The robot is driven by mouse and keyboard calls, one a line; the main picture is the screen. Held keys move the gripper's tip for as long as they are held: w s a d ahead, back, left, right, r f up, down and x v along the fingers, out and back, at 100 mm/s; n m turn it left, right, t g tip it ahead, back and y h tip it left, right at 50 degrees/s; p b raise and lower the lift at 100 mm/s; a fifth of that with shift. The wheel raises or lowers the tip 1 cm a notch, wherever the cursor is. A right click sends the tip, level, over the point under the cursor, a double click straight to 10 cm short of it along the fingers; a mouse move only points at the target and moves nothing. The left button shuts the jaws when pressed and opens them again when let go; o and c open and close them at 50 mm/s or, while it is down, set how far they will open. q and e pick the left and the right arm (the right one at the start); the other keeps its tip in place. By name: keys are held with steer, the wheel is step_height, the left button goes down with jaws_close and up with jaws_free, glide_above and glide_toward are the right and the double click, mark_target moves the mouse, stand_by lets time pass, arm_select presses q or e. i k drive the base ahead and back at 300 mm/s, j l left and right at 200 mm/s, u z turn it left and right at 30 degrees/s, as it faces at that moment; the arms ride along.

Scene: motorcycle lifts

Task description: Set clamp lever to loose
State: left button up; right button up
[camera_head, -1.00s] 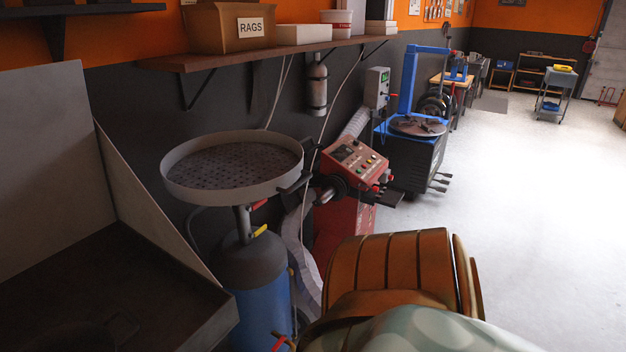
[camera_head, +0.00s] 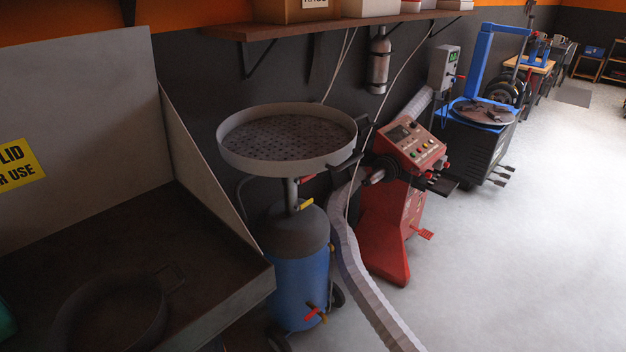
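No part that I can name for certain as the clamp lever shows. A waste-oil drainer with a round grey perforated pan (camera_head: 288,140) and a blue tank (camera_head: 300,285) stands at the centre. A small yellow handle (camera_head: 306,204) sits on its post below the pan, and a red-handled valve (camera_head: 312,314) sits low on the tank. A red wheel machine (camera_head: 385,230) with a button panel stands to its right. Neither of my grippers is in view.
A grey parts-washer basin (camera_head: 215,300) with a tall lid fills the left. A grey hose (camera_head: 362,285) runs down to the floor. A blue-armed tyre machine (camera_head: 475,140) stands farther back. A shelf (camera_head: 300,27) runs along the wall. The floor at right is clear.

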mark_target(297, 181)
steer(key=i+l+z, duration=0.15)
steer(key=i+l, duration=1.25)
steer(key=i, duration=0.15)
